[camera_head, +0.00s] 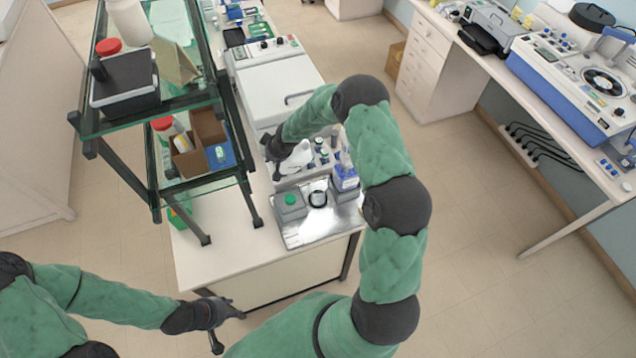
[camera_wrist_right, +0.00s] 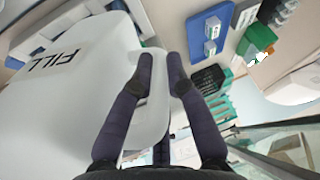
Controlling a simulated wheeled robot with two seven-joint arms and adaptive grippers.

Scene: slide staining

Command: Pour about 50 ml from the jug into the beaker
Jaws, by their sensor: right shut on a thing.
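The white jug (camera_head: 297,158) is held above the far end of the metal tray (camera_head: 300,236). In the right wrist view the jug (camera_wrist_right: 75,100) fills the left side, with "FILL" printed on it. My right gripper (camera_head: 274,152) is shut on the jug's handle; its fingers show in the wrist view (camera_wrist_right: 161,68). A small round vessel with a dark rim (camera_head: 318,198), which looks like the beaker, stands on the tray, nearer than the jug. Its contents cannot be made out. My left gripper (camera_head: 227,328) is open and empty, low in front of the bench.
A grey box with a green top (camera_head: 290,204) and a blue-and-white box (camera_head: 345,178) flank the vessel. Small bottles (camera_head: 322,150) stand behind. A glass-shelved rack (camera_head: 160,115) rises at the left. A white machine (camera_head: 275,88) is behind the tray.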

